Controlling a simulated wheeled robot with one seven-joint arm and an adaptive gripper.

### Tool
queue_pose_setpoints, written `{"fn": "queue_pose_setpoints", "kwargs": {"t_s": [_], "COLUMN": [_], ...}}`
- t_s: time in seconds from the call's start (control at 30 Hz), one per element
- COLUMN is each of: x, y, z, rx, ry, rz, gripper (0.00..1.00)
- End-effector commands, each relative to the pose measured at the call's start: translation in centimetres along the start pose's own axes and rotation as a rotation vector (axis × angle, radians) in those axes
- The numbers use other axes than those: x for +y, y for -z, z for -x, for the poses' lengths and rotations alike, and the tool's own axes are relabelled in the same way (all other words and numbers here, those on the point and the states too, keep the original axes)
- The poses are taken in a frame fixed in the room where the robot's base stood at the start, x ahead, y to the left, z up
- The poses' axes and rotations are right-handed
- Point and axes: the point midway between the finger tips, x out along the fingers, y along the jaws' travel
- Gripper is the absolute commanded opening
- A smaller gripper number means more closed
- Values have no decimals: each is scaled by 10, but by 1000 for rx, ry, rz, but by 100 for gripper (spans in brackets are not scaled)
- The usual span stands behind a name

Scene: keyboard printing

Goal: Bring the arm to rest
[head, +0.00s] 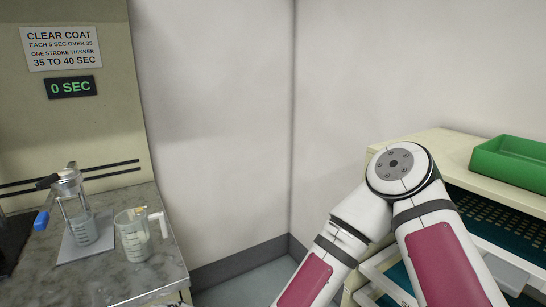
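My arm is folded at the lower right of the head view, with its elbow joint at the top and two white links with dark red panels running down out of the picture.
A grey stone-topped counter (110,283) at the left bears a beaker of pale liquid (133,237) and a metal-topped cup stand (75,205). A display (71,87) above reads 0 SEC. A cream cabinet (432,150) with a green tray (510,163) stands behind my arm.

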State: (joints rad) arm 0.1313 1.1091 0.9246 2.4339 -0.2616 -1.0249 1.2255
Motion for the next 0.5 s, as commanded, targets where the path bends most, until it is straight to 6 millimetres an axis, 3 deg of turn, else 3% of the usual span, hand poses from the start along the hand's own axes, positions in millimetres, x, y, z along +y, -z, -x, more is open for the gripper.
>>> {"fn": "queue_pose_setpoints", "kwargs": {"t_s": [0.27,0.5], "x": [5,-17], "y": [50,97], "z": [44,109], "rx": [90,197], "ry": [-303,-561], "rz": [473,773], "gripper": [34,34]}}
